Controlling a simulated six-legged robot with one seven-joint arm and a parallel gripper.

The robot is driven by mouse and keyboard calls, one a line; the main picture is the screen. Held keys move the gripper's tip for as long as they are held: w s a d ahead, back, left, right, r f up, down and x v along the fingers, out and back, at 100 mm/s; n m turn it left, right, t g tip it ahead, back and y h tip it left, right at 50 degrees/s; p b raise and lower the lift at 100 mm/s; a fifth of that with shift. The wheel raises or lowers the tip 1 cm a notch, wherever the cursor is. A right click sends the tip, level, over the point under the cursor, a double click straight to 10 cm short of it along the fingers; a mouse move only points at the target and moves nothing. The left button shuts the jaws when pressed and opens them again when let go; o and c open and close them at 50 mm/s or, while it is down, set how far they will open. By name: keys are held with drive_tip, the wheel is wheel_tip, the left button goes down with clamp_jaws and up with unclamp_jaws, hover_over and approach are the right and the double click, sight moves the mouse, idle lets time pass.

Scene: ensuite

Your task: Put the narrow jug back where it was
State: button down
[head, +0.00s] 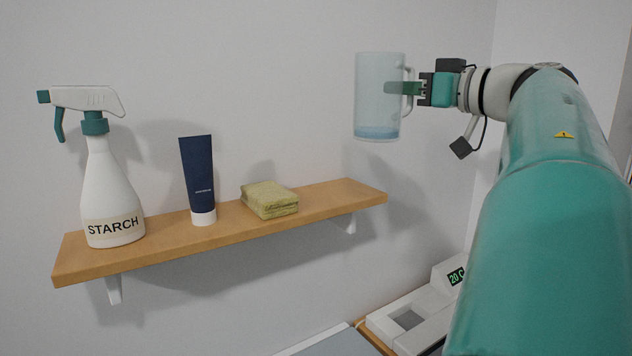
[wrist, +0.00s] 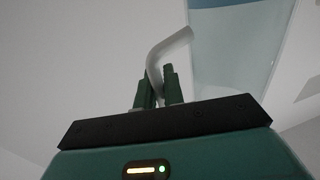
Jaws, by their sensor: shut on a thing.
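The narrow jug (head: 378,100) is tall, clear and pale blue, with a little blue liquid at its bottom. It is upright in the air, above and in front of the right end of the wooden shelf (head: 335,198). My gripper (head: 406,88) is shut on the jug's handle from the right. In the wrist view the fingers (wrist: 158,90) close around the pale handle (wrist: 166,48), and part of the jug's body (wrist: 235,45) shows at the upper right. The jug's base is clear of the shelf.
On the shelf stand a white starch spray bottle (head: 112,195), a dark blue tube (head: 197,175) and a folded green cloth (head: 269,199). The shelf's right end is bare. A white device with a green display (head: 420,310) sits below at the right. The wall is close behind.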

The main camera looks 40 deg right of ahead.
drive_tip(key=w+d+f, duration=0.1)
drive_tip(key=w+f, duration=0.3)
drive_tip(key=w+d+f, duration=0.1)
drive_tip(key=w+f, duration=0.3)
drive_tip(key=w+d+f, duration=0.1)
drive_tip(key=w+f, duration=0.2)
drive_tip(key=w, duration=0.2)
drive_tip(key=shift+d+f, duration=0.15)
drive_tip(key=shift+f, duration=0.25)
drive_tip(key=shift+s+f, duration=0.2)
drive_tip(key=shift+f, duration=0.35)
drive_tip(key=shift+w, duration=0.1)
drive_tip(key=shift+f, duration=0.15)
drive_tip(key=c, duration=1.5)
unclamp_jaws()
